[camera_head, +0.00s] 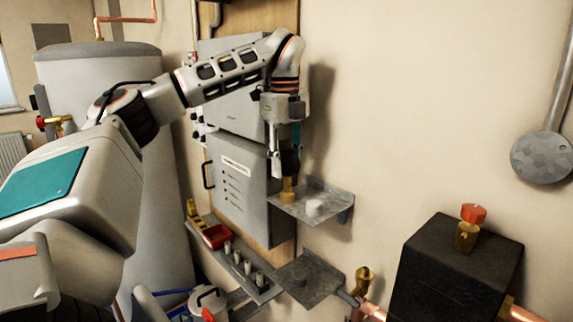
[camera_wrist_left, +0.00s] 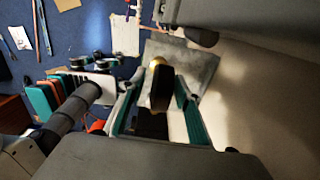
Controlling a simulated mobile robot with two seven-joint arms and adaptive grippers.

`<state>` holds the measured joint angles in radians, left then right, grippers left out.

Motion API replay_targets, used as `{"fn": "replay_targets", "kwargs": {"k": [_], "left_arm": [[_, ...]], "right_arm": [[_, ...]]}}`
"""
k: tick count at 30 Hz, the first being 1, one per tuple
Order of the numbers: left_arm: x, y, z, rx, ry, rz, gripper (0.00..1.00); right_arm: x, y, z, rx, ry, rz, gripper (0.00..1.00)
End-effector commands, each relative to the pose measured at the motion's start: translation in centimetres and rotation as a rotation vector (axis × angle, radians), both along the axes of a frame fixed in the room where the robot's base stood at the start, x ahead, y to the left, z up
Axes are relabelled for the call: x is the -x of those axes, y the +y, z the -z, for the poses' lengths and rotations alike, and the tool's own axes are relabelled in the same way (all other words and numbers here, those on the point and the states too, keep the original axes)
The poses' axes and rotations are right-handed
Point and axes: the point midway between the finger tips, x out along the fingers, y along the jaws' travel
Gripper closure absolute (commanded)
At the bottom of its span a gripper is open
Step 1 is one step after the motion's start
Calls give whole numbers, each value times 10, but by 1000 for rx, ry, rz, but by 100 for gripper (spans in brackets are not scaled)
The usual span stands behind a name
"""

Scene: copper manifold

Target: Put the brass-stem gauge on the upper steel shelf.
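The brass-stem gauge has a dark body (camera_head: 290,163) and a brass stem (camera_head: 288,190). It is upright at the left part of the upper steel shelf (camera_head: 335,205), and the stem's foot appears to touch the plate. My left gripper (camera_head: 284,162) points down from above, with its fingers around the dark body. In the left wrist view the gauge (camera_wrist_left: 161,88) is between the teal finger pads (camera_wrist_left: 158,88), with narrow gaps on both sides, so the gripper looks open. The shelf (camera_wrist_left: 195,62) shows beyond it. My right gripper is out of view.
A short pale cylinder (camera_head: 314,207) stands on the upper shelf, right of the gauge. A lower steel shelf (camera_head: 322,281) is below. A grey cabinet (camera_head: 238,190) is close on the left. A rail (camera_head: 262,294) with several fittings and a red tray (camera_head: 216,236) sits lower left.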

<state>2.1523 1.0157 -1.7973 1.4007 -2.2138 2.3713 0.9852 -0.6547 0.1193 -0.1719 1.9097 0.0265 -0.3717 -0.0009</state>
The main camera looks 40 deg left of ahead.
Motion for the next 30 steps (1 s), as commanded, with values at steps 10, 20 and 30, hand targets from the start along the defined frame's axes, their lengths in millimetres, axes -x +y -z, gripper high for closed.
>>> {"fn": "replay_targets", "kwargs": {"k": [10, 20, 30], "left_arm": [[1, 0, -62, -3, -5, -1, 67], [2, 0, -112, -3, -2, -1, 67], [3, 0, -119, -1, -1, 0, 67]], "right_arm": [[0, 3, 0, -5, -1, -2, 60], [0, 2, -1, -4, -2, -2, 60], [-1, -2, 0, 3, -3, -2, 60]]}}
